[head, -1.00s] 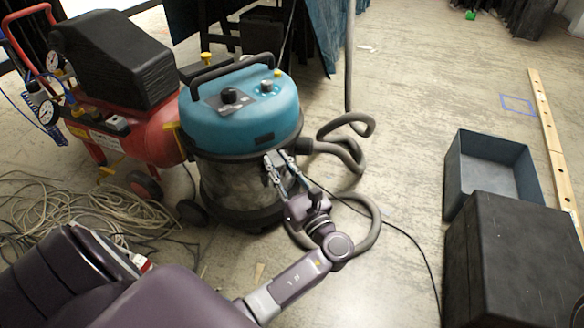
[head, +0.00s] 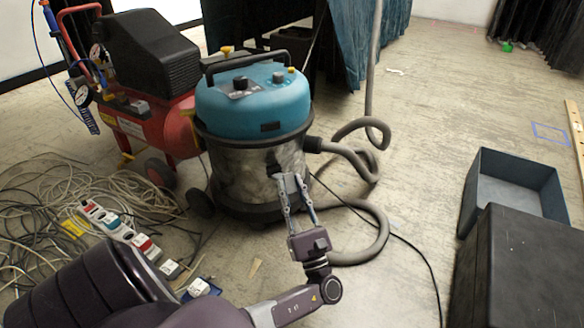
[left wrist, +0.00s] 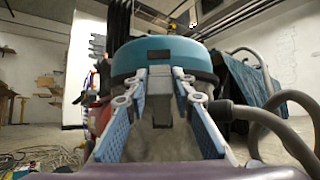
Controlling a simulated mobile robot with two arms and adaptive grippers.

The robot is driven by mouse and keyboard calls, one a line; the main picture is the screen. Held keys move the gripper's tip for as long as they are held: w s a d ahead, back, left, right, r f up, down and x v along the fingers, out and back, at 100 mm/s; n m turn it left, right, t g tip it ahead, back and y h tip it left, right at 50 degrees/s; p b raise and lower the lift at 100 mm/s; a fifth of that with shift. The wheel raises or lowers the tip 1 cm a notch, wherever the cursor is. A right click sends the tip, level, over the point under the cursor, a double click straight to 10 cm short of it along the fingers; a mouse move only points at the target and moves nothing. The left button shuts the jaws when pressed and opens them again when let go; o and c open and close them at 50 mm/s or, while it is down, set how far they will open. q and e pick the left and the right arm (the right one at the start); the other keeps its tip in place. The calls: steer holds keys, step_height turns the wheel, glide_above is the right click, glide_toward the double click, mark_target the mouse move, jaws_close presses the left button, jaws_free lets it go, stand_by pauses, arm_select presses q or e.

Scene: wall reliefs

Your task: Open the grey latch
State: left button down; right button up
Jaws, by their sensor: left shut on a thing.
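The grey latch (left wrist: 158,82) is at the drum's front, just below the lid, between my left gripper's fingers in the left wrist view. My left gripper (head: 287,180) is at the front of the drum, below the lid rim, and is shut on the latch. In the head view its fingers mostly hide the latch, so its exact angle cannot be told. My right gripper is not in view.
A grey hose (head: 362,232) curls on the floor right of the vacuum. A red compressor (head: 160,125) stands left. Cables and a power strip (head: 118,230) lie at lower left. A dark box (head: 520,270) and an open bin (head: 515,180) are at right.

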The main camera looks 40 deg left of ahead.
arm_select(q)
steer(key=shift+f, duration=1.05)
steer(key=c, duration=1.6)
jaws_free()
steer(key=shift+a, duration=0.1)
steer(key=shift+r, duration=0.1)
step_height(320, 180, up, 10)
steer(key=shift+f, duration=0.1)
